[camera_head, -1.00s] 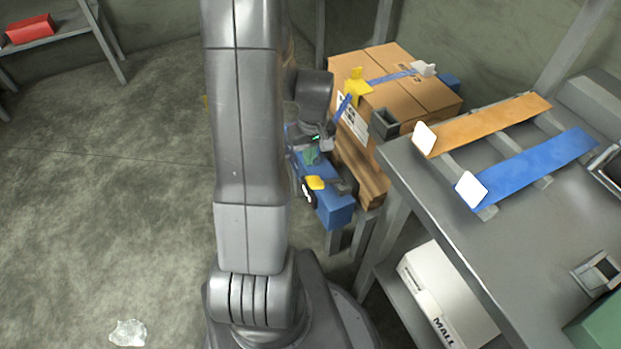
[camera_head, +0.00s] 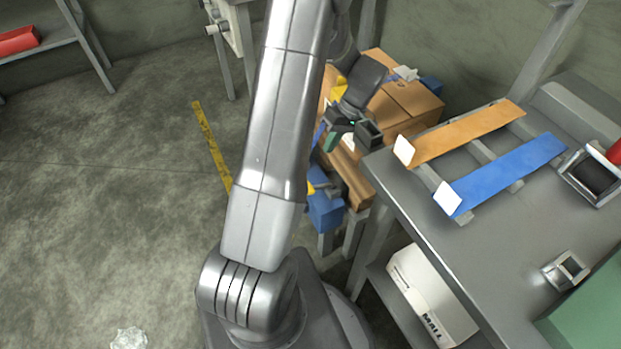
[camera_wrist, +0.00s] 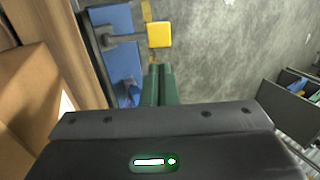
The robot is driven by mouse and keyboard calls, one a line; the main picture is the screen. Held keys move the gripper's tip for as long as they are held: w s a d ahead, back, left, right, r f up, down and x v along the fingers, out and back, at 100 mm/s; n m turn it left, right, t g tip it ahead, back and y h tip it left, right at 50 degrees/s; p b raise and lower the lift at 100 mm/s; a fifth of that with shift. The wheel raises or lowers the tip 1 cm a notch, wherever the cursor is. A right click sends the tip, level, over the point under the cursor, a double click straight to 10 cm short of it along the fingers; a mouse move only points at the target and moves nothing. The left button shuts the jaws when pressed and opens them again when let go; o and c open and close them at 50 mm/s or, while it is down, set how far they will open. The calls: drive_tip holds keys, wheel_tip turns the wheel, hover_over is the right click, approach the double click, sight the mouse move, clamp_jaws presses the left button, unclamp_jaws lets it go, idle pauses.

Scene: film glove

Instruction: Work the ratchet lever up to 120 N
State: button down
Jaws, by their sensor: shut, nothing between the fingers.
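The ratchet lever, a dark bar with a yellow end (camera_wrist: 159,35), lies across a blue body (camera_wrist: 124,62) in the wrist view. In the head view the blue body (camera_head: 325,212) sits at the low front of the carton stand, mostly behind my arm, with a bit of the yellow end (camera_head: 311,188) showing. My gripper (camera_wrist: 158,84) has its green fingers together and empty, pointing toward the lever but apart from it. In the head view my gripper (camera_head: 331,143) is above the blue body, in front of the carton (camera_head: 410,98). I see no readable force value.
A grey bench (camera_head: 420,205) stands right of the carton, with an orange strip (camera_head: 465,135) and a blue strip (camera_head: 510,173) on it. A white box (camera_head: 432,298) is on its lower shelf. Open floor (camera_head: 110,200) lies to the left.

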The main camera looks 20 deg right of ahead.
sight(310, 187)
drive_tip(key=shift+f, duration=0.1)
drive_tip(key=b+x, duration=0.1)
drive_tip(key=x, duration=1.3)
drive_tip(key=shift+a+b, duration=0.15)
drive_tip(key=shift+b, duration=0.2)
drive_tip(key=shift+a+f+h+b, duration=0.65)
drive_tip(key=shift+f+h+b, duration=0.3)
drive_tip(key=shift+b, duration=0.3)
drive_tip(key=shift+s+a+f+h+b, duration=0.15)
drive_tip(key=shift+a+f+h+b, duration=0.5)
drive_tip(key=shift+f+h+b, duration=0.4)
drive_tip(key=shift+a+f+b, duration=0.2)
drive_tip(key=shift+f+b, duration=0.2)
drive_tip(key=shift+b, duration=0.15)
drive_tip(key=shift+s+f, duration=0.15)
drive_tip(key=shift+a, duration=0.1)
